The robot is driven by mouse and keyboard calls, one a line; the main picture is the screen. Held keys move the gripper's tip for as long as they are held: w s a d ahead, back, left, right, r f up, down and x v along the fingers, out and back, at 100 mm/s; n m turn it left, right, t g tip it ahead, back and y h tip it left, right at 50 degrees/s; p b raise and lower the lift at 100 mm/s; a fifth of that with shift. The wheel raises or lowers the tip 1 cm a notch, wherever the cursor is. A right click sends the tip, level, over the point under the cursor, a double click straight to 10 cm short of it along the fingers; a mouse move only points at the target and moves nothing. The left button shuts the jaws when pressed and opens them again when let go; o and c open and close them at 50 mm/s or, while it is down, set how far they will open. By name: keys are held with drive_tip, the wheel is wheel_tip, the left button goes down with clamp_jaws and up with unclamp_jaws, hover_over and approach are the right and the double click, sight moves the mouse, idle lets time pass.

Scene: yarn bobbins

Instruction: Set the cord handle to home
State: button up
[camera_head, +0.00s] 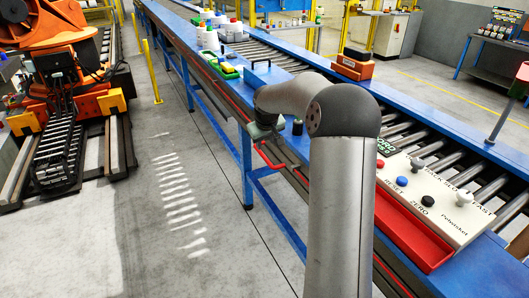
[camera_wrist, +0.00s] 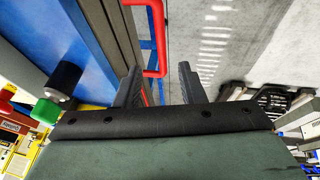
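My gripper (camera_wrist: 160,82) is open in the wrist view, with two dark fingers apart and nothing held between them. A bent red bar (camera_wrist: 157,35) lies beyond the fingertips, partly in the gap; whether it is the cord handle I cannot tell. In the head view the red bar (camera_head: 268,160) runs along the blue conveyor's side, just below my gripper (camera_head: 262,131), whose fingers are too small to make out there. A control panel (camera_head: 440,212) with knobs, buttons and partly readable lettering stands at right; my arm hides its left part.
A black knob (camera_head: 297,126) stands on the conveyor edge; a black cylinder (camera_wrist: 64,78) and green cylinder (camera_wrist: 45,111) show in the wrist view. White bobbins (camera_head: 207,37), a green tray (camera_head: 229,71) and a brown box (camera_head: 354,67) stand farther back.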

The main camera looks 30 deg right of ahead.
sight(265, 156)
drive_tip(key=p+x, duration=0.1)
drive_tip(key=x, duration=0.8)
drive_tip(key=shift+f, duration=0.15)
clamp_jaws()
